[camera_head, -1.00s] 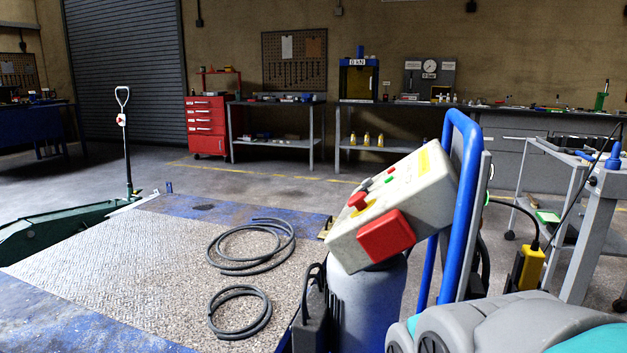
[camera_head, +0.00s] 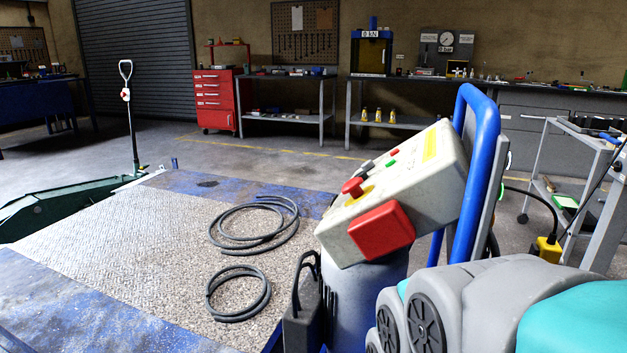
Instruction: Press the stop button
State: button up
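A pale control box (camera_head: 428,190) sits tilted on top of a grey cylinder (camera_head: 362,300), beside a blue tubular handle (camera_head: 476,140). On its sloped face is a red mushroom button (camera_head: 352,187) on a yellow base (camera_head: 359,196), which looks like the stop button. A small green button (camera_head: 391,162) and a small red one (camera_head: 394,152) are higher on the face. A larger red block (camera_head: 381,232) is on the box's near side. Grey and teal parts of my arm (camera_head: 500,300) fill the lower right. My gripper is not in view.
Two coiled black hoses (camera_head: 240,293) lie on the blue-edged metal plate (camera_head: 120,270) to the left. A green trolley jack (camera_head: 60,205) stands at far left. A grey trolley (camera_head: 580,160) is at right. Open floor lies toward the red tool cabinet (camera_head: 213,100).

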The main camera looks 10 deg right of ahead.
grip_shut()
dwell(1.5)
